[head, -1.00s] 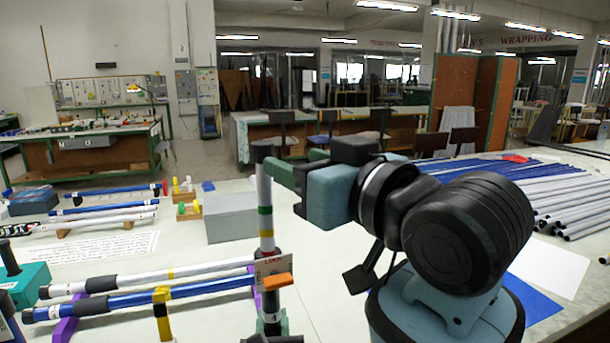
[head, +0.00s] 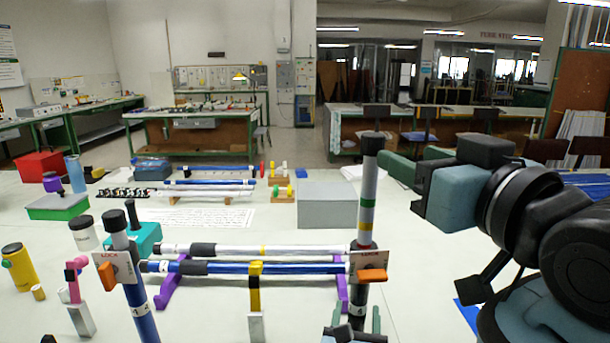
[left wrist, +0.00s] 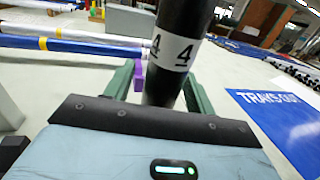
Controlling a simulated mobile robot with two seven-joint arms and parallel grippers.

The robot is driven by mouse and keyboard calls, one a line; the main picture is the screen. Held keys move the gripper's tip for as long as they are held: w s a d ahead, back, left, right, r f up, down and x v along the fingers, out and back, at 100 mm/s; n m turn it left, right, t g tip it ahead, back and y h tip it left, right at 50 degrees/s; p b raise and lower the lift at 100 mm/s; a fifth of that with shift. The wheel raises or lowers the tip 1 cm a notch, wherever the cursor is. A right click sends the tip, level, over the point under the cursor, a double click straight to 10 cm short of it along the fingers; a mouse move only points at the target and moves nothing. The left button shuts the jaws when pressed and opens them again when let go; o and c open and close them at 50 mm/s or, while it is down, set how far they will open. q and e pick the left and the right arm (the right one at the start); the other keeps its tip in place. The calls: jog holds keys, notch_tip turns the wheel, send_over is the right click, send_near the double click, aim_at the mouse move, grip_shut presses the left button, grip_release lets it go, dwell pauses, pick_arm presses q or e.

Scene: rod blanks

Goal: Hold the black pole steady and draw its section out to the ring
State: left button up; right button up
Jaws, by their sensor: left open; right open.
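The black pole (head: 358,305) stands upright at the front, with a label 4 and a white lock plate with an orange lever (head: 372,274). Its light grey section (head: 368,190) sticks up from it, with a green band, a yellow band and a red band low down, and a black cap (head: 373,144) on top. My right gripper (head: 408,163) is open just right of the section's top, below the cap; I cannot tell whether its fingers straddle it. My left gripper (left wrist: 163,90) is open, with a green finger on each side of the black pole (left wrist: 180,45), low down.
A blue pole (head: 140,310) with its own lock plate stands at the left. Blue and white rods (head: 215,267) lie on purple rests behind, beside a yellow-and-black post (head: 255,290). A grey box (head: 340,205) stands farther back. The right arm fills the right side.

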pick_arm(q)
jog(key=v, duration=1.1)
jog(key=shift+s, duration=0.3)
jog(key=shift+a, duration=0.1)
